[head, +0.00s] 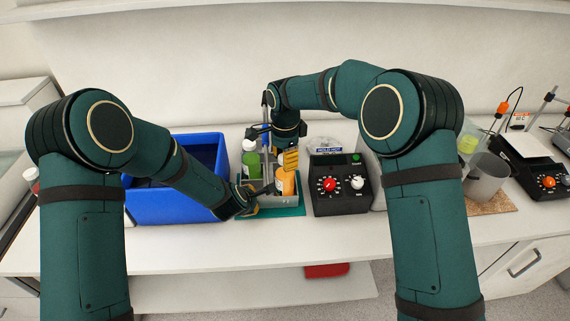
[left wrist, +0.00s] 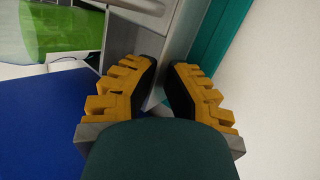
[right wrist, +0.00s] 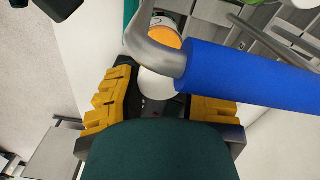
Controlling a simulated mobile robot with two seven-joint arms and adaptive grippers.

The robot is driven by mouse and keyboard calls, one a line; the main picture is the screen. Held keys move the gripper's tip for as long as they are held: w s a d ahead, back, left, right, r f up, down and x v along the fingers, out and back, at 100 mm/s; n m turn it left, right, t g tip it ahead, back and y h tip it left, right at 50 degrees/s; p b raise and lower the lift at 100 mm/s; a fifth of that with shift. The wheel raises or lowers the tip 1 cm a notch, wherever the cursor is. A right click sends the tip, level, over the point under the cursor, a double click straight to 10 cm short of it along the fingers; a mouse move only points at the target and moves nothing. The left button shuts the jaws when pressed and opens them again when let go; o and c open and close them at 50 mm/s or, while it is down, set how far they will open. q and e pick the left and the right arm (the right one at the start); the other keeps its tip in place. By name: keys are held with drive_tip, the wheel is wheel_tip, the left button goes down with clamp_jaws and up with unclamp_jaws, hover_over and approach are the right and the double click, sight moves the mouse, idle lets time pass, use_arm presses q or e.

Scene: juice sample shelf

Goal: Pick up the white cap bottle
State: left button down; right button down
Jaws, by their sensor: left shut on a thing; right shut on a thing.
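A grey caddy (head: 283,200) stands on a teal mat (head: 290,212). It holds a green bottle with a pale top (head: 250,161) on the left and an orange-labelled bottle (head: 285,185) on the right. My right gripper (head: 289,158) reaches down from above and is shut on the orange-labelled bottle; in the right wrist view its white cap (right wrist: 157,84) sits between the fingers. The caddy's blue handle (right wrist: 250,75) crosses in front of that cap. My left gripper (left wrist: 163,85) is shut on the caddy's grey wall (left wrist: 150,45) at its front left corner.
A blue bin (head: 170,207) stands close left of the caddy. A black hot plate device (head: 341,190) stands close right. A grey beaker (head: 487,178) and another black device (head: 540,170) are farther right. The counter's front strip is clear.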

wheel_tip(320, 180, up, 27)
drive_tip(key=shift+r, duration=0.1)
idle(0.7)
use_arm(q)
drive_tip(key=c, duration=1)
unclamp_jaws()
